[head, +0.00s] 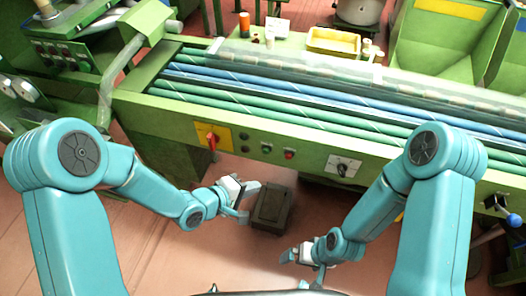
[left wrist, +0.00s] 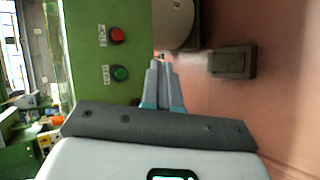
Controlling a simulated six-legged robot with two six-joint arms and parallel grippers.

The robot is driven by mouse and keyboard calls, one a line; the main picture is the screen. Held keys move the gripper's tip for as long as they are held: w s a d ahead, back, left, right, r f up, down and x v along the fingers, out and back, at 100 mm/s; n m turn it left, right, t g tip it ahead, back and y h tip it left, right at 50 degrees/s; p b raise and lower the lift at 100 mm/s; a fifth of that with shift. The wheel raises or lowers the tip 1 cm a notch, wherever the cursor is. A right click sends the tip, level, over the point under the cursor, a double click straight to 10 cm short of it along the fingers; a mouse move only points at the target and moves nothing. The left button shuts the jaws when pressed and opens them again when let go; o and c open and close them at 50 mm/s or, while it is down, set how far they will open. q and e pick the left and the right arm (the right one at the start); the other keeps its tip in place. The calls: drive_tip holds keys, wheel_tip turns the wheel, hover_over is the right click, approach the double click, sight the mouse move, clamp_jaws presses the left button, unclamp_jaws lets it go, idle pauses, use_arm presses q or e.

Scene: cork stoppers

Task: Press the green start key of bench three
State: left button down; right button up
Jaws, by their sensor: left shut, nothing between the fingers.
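The green start key (head: 266,148) sits on the green front rail of the bench, just left of a red key (head: 289,153). In the left wrist view the green key (left wrist: 120,73) is round, with a small label beside it, and the red key (left wrist: 117,35) is above it. My left gripper (head: 246,203) is below the rail in the head view, apart from the key. Its fingers (left wrist: 160,65) are shut and empty, to the right of the green key in the wrist view. My right gripper (head: 300,256) hangs lower and to the right, away from the panel; its fingers are unclear.
A rotary knob on a white plate (head: 343,167) is right. A dark box (head: 272,208) stands on the floor beside my left gripper. Blue and green rollers (head: 260,95) run behind.

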sight(266, 151)
use_arm(q)
drive_tip(key=w+d+p, duration=0.1)
drive_tip(key=w+d, duration=0.1)
drive_tip(key=w, duration=0.6)
drive_tip(key=shift+d+p, duration=0.3)
drive_tip(key=shift+p, duration=0.1)
drive_tip(key=shift+w, duration=0.1)
drive_tip(key=shift+w, duration=0.15)
idle(1.5)
drive_tip(key=shift+w+d+p, duration=0.1)
drive_tip(key=shift+w+p, duration=0.2)
drive_tip(key=shift+w+d, duration=0.15)
drive_tip(key=shift+w, duration=0.25)
idle(0.6)
drive_tip(key=shift+s, duration=0.1)
drive_tip(key=shift+s+a, duration=0.3)
drive_tip(key=shift+s, duration=0.45)
